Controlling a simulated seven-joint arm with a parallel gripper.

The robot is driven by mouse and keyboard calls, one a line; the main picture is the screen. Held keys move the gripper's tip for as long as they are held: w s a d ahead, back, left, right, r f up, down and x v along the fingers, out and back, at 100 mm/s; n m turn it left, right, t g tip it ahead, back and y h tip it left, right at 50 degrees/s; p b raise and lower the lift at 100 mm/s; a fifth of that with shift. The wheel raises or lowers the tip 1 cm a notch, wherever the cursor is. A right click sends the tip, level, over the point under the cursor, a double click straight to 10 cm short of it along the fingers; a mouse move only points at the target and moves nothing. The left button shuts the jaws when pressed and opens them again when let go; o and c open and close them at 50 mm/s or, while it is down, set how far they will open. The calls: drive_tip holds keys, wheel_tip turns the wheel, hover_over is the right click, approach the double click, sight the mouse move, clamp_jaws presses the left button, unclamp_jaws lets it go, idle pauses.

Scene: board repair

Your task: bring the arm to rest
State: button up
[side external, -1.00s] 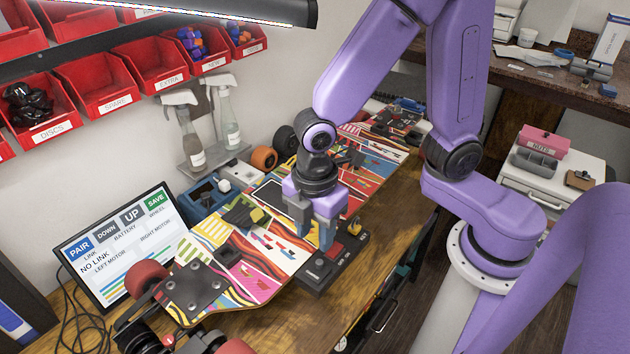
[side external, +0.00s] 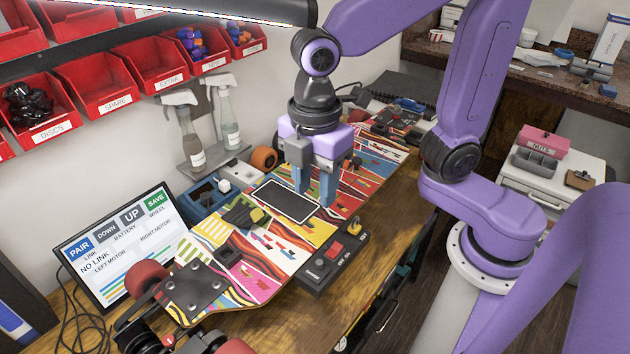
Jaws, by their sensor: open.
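My arm's purple and black links reach in from the right. My gripper (side external: 312,194) hangs fingers-down above the colourful skateboard deck (side external: 270,262). Its two blue-grey fingers are apart with nothing between them. A black rectangular panel (side external: 285,201) lies on the deck just left of and below the fingers. I cannot tell the exact height of the fingertips above the deck.
Red bins (side external: 100,84) line the wall at upper left. Two spray bottles (side external: 186,140) stand behind the board. A monitor (side external: 118,247) reading "NO LINK" stands at left. A lamp bar (side external: 230,8) crosses above. Bare bench (side external: 385,235) shows at right.

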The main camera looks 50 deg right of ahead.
drive_tip(key=s+d+f+m, duration=0.3)
drive_tip(key=s+d+m, duration=0.2)
drive_tip(key=s+d, duration=0.5)
drive_tip(key=shift+s+d+f, duration=0.2)
drive_tip(key=shift+d+f, duration=0.15)
drive_tip(key=shift+d, duration=0.6)
